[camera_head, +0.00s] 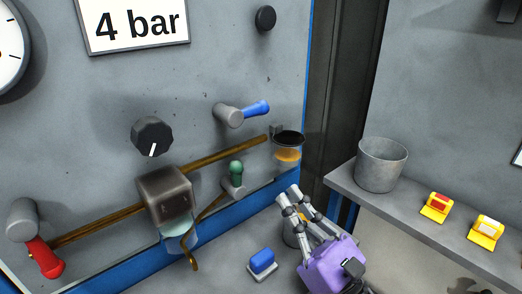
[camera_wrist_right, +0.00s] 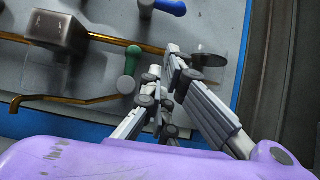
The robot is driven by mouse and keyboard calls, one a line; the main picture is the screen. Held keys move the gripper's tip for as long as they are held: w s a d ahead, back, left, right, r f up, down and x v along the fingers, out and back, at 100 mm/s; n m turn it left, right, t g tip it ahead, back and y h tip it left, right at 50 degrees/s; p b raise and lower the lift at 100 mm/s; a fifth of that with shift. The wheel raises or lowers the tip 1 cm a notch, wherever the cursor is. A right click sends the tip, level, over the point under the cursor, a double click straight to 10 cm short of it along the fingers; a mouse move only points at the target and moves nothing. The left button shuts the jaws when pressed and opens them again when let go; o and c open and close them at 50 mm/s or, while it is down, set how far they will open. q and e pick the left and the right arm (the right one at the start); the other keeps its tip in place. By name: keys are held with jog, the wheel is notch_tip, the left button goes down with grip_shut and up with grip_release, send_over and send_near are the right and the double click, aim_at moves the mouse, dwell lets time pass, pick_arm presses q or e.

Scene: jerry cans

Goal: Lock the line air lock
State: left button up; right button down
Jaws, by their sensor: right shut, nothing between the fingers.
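A valve with a grey hub and a blue lever (camera_head: 256,109) sits on the panel, its lever pointing right and slightly up. The blue lever also shows at the top of the right wrist view (camera_wrist_right: 170,6). A red lever (camera_head: 45,258) hangs from a grey hub at lower left, pointing down and slightly right. A small green-topped lever (camera_head: 236,170) stands upright below the blue one. The frames do not show which is the line air lock. My right gripper (camera_head: 288,193) is shut and empty, below the levers and apart from them. It also shows in the wrist view (camera_wrist_right: 170,60).
A brass pipe (camera_head: 100,225) runs through a metal box (camera_head: 165,194) to a dark-topped orange cup (camera_head: 287,155). A black knob (camera_head: 152,135) is above. A blue button (camera_head: 262,261) sits below. A bucket (camera_head: 381,167) and yellow boxes (camera_head: 436,206) occupy the right shelf.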

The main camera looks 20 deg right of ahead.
aim_at(243, 110)
pick_arm(q)
jog(key=r+p, duration=0.2)
jog(key=p, duration=0.1)
jog(key=r+p, duration=0.2)
jog(key=shift+w+a+r, duration=0.1)
jog(key=shift+w+a, duration=0.05)
jog(key=shift+a, duration=0.2)
pick_arm(e)
jog(key=s+r+x, duration=0.1)
jog(key=r+x, duration=0.1)
jog(key=x, duration=1)
jog(key=shift+r, duration=0.35)
pick_arm(q)
jog(key=shift+w, duration=0.2)
pick_arm(e)
jog(key=shift+w+d+n, duration=0.1)
jog(key=shift+d+n, duration=0.05)
jog(key=shift+n, duration=0.15)
pick_arm(q)
jog(key=shift+w+d+t, duration=0.1)
jog(key=shift+w+t, duration=0.2)
jog(key=shift+w, duration=0.2)
pick_arm(e)
jog(key=shift+d+r+n+g+y, duration=0.2)
jog(key=shift+n+g+y, duration=0.3)
jog(key=shift+n+y, duration=0.3)
pick_arm(q)
jog(key=shift+s, duration=0.1)
